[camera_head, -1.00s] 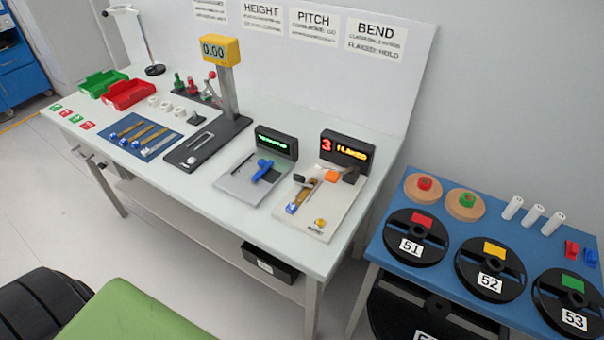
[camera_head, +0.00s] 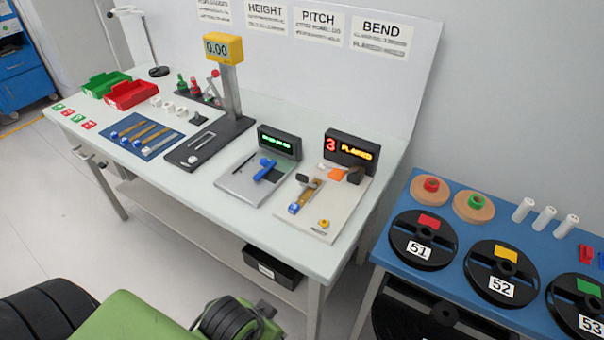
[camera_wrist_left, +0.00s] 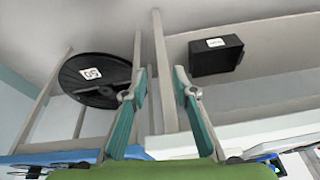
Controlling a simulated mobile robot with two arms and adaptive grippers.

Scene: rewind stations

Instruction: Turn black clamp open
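The black clamp (camera_head: 309,181) is a small dark block on the pale plate of the bend station (camera_head: 325,222), at the right end of the white table. A strip with a blue end (camera_head: 295,208) lies on that plate, its upper end at the clamp. I cannot tell from here how far the clamp is turned. My left gripper (camera_wrist_left: 158,72) shows in the left wrist view with two teal fingers spread apart and nothing between them. It is outside the head view, away from the clamp. My right gripper is not in view.
A blue clamp (camera_head: 265,170) sits on the neighbouring station. A display (camera_head: 350,149) reading 3 stands behind the bend plate. A blue table (camera_head: 450,212) with black reels stands at right. A black box (camera_head: 272,268) sits on the lower shelf; it also shows in the left wrist view (camera_wrist_left: 216,56).

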